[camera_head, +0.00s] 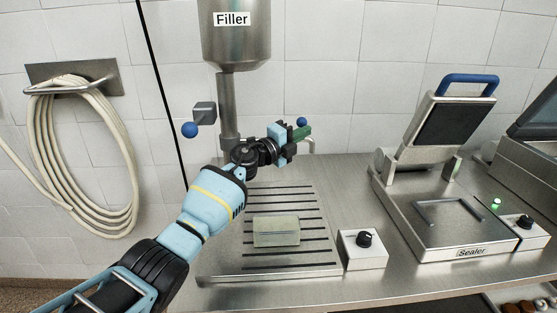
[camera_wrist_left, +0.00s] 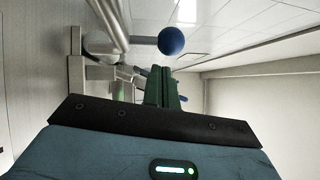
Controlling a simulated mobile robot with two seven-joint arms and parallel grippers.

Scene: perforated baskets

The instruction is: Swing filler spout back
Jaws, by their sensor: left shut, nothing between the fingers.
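The filler (camera_head: 236,45) is a steel cylinder with a vertical pipe (camera_head: 227,105) below it. Its spout (camera_head: 312,143) shows in part as a bright metal tube bending down, just right of my left gripper; the rest is hidden behind the gripper. A blue ball knob (camera_head: 301,122) stands just above the green fingers. My left gripper (camera_head: 303,132) is shut and empty, its fingers together at the spout. In the left wrist view the shut fingers (camera_wrist_left: 164,88) point at metal tubing, with a blue ball (camera_wrist_left: 171,41) just beyond their tips. I cannot tell whether they touch the spout.
A second blue ball (camera_head: 189,130) sits by a grey block (camera_head: 205,112) left of the pipe. Below are a slotted drip tray (camera_head: 225,262) with a pale container (camera_head: 276,231) on it, and a dial box (camera_head: 362,250). The open sealer (camera_head: 430,200) stands right. A hose (camera_head: 82,160) hangs left.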

